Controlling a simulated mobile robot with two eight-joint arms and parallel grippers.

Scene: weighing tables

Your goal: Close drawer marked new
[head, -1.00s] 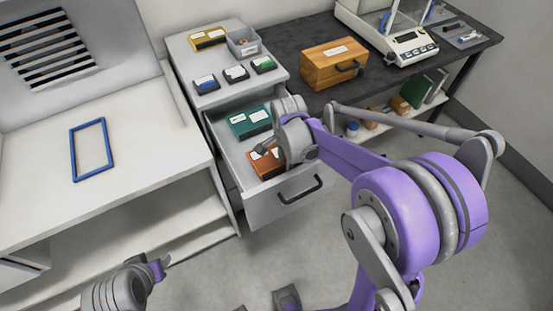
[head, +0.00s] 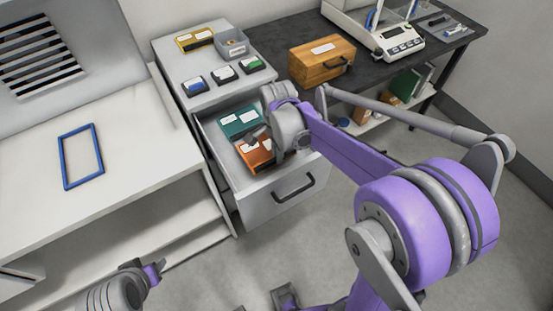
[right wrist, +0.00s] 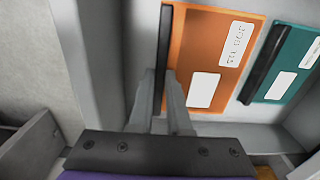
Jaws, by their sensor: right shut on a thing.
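An open grey drawer with a black handle (head: 293,188) sticks out of a grey cabinet (head: 166,62). I cannot read any mark on its front. Inside lie a teal box (head: 238,119) and, nearer the front, an orange box (head: 256,163), both with white labels. My right gripper (right wrist: 163,105) reaches down into the drawer and is shut on the dark edge of the orange box, which also shows in the right wrist view (right wrist: 203,60). My left gripper (head: 151,270) is low at the left, away from the drawer; its jaws are too small to judge.
A yellow box (head: 195,39), a grey bin (head: 231,43) and small labelled blocks (head: 224,73) stand on the cabinet. A wooden box (head: 322,60) and a balance (head: 393,37) stand on the dark table. A white bench (head: 120,150) with a blue frame (head: 64,160) adjoins the left side.

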